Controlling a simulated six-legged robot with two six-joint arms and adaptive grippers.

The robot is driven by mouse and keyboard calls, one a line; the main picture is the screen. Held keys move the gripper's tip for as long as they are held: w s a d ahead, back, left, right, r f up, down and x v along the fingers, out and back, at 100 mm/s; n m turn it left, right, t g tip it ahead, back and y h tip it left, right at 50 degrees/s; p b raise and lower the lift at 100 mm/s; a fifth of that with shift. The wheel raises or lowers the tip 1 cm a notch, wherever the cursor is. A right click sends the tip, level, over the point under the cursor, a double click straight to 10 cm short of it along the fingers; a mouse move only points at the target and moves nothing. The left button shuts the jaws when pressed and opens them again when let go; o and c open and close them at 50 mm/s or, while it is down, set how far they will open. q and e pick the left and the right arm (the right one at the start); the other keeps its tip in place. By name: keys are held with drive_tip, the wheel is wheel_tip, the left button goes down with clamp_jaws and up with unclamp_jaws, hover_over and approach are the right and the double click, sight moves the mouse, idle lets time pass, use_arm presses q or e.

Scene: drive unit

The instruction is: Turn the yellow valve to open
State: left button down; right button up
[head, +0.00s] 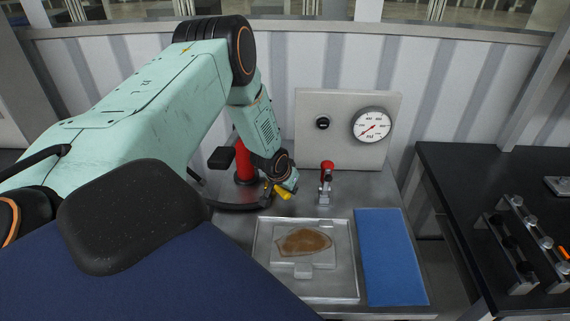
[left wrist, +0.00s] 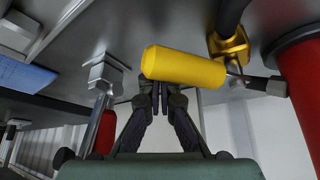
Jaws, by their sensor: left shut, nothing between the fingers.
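The yellow valve handle (head: 283,193) is a short yellow cylinder low beside the red post, at the back left of the metal bench. In the left wrist view the yellow handle (left wrist: 185,67) lies across the picture, on a thin dark stem beside a gold fitting (left wrist: 229,45). My left gripper (left wrist: 159,92) is shut and empty. Its fingertips are right by the left end of the handle, which partly hides them; I cannot tell whether they touch. In the head view my left wrist (head: 285,175) hides most of the valve. My right gripper is not in view.
A red post (head: 244,168) stands close to my left wrist. A small red-topped clamp (head: 326,183) is to its right. Behind is a panel with a gauge (head: 372,125). In front are a metal tray (head: 350,270) with a brown piece and a blue mat (head: 391,258).

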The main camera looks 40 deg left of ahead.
sight(283, 193)
use_arm(q)
drive_tip(key=shift+s, duration=0.1)
drive_tip(key=shift+s+p, duration=0.3)
drive_tip(key=shift+s, duration=0.6)
drive_tip(key=shift+s, duration=0.7)
drive_tip(key=shift+s, duration=0.1)
